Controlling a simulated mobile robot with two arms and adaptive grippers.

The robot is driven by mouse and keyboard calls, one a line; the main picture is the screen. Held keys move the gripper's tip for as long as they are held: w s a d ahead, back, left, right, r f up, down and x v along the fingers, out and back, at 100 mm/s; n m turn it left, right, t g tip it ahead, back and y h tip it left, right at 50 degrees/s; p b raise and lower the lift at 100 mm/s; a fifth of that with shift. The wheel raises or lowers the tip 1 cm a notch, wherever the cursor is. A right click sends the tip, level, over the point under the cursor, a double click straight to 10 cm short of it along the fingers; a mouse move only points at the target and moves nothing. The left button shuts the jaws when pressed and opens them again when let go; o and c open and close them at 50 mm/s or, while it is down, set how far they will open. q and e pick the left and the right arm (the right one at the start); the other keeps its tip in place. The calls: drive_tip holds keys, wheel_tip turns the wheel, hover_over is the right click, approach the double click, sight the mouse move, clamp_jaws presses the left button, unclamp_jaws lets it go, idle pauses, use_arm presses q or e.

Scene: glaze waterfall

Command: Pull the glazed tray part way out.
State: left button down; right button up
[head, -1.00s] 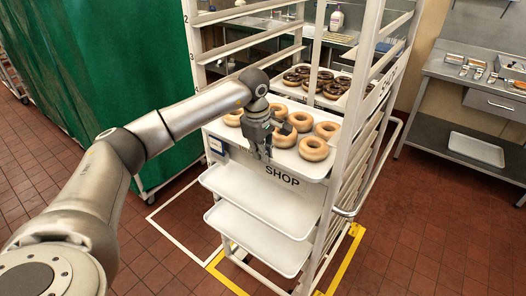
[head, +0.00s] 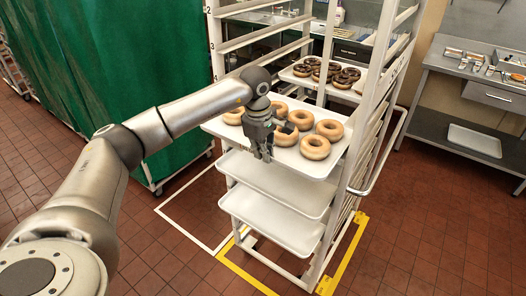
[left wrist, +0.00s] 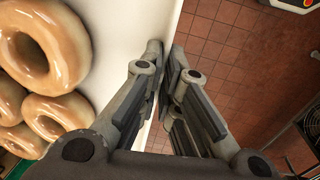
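The glazed tray (head: 318,171) is a white tray bearing several pale glazed doughnuts (head: 315,147). It sits level in the white rack (head: 353,135), its front part sticking out past the posts. My left gripper (head: 262,156) is at the middle of the tray's front edge, fingers pointing down. In the left wrist view the tray (left wrist: 130,22) lies left of the fingers (left wrist: 168,52), doughnuts beside them. The fingers are closed together on its rim. The fingers hide part of the front edge. My right gripper is not in view.
Two empty white trays (head: 270,221) sit lower in the rack. Dark-glazed doughnuts (head: 322,68) on another tray show behind. A green curtain (head: 110,85) stands left, a steel table (head: 470,75) right. Yellow tape (head: 245,277) marks the rack's floor spot; open tiled floor lies in front.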

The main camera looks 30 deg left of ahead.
use_arm(q)
drive_tip(key=c, duration=2.1)
unclamp_jaws()
drive_tip(key=shift+w, duration=0.2)
drive_tip(key=shift+o, duration=1.3)
drive_tip(key=shift+d, duration=0.1)
drive_tip(key=shift+o, duration=1.4)
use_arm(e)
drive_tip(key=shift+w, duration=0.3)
use_arm(q)
wheel_tip(320, 180, up, 12)
drive_tip(key=s, duration=0.2)
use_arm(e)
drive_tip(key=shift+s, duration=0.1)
